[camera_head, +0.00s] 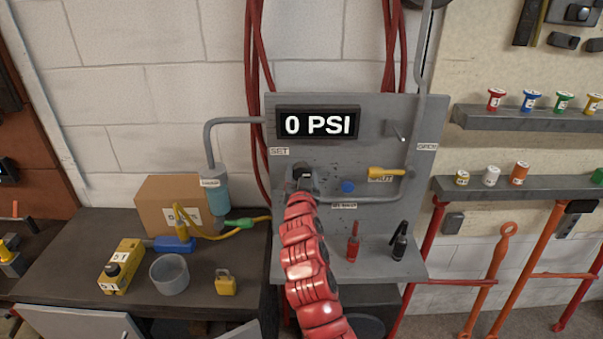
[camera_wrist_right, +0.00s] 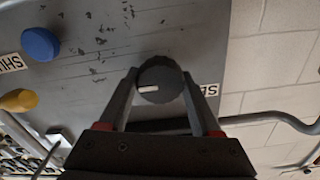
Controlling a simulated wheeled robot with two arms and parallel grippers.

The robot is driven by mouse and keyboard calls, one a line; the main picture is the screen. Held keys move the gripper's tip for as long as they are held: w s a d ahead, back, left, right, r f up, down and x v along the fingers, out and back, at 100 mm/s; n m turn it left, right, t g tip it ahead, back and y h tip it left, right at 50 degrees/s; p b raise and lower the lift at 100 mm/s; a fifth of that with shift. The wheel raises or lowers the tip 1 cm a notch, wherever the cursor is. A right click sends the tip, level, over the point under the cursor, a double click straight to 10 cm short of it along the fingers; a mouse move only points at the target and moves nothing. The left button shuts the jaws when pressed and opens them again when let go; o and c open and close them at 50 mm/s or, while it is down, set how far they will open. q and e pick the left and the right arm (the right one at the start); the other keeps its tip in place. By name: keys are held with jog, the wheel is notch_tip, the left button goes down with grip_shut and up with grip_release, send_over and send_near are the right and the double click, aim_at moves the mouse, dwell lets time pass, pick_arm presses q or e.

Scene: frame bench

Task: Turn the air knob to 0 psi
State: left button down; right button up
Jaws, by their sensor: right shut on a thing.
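The air knob (camera_wrist_right: 160,82) is a dark round dial with a pale pointer mark, mounted on the grey panel (camera_head: 388,112). In the right wrist view the pointer lies to the left. My right gripper (camera_wrist_right: 160,92) has its two fingers on either side of the knob and is shut on it. In the head view my right gripper (camera_head: 303,178) reaches the panel below the SET label (camera_head: 279,151) and hides most of the knob. The display (camera_head: 318,123) at the panel's top reads 0 PSI. My left gripper is not in view.
A blue button (camera_head: 348,186) and a yellow lever (camera_head: 386,171) sit right of the knob. A red tool (camera_head: 353,242) and a black tool (camera_head: 400,240) stand on the panel's ledge. A yellow box (camera_head: 121,265), a grey cup (camera_head: 170,273) and a padlock (camera_head: 225,282) are on the left bench.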

jog(key=shift+f, duration=0.1)
jog(key=shift+n+b, duration=0.6)
jog(key=shift+n, duration=0.5)
jog(key=shift+n+b, duration=0.3)
jog(key=shift+n, duration=0.6)
jog(key=n, duration=0.3)
jog(key=shift+a+n, duration=0.1)
jog(key=shift+n, duration=0.2)
jog(key=n, duration=0.4)
jog(key=shift+n+p, duration=0.3)
jog(key=shift+p, duration=0.05)
jog(key=n+p, duration=0.2)
jog(key=n, duration=0.3)
jog(key=shift+f, duration=0.1)
jog(key=shift+n, duration=0.4)
jog(key=o, duration=1.4)
jog(key=shift+c, duration=0.2)
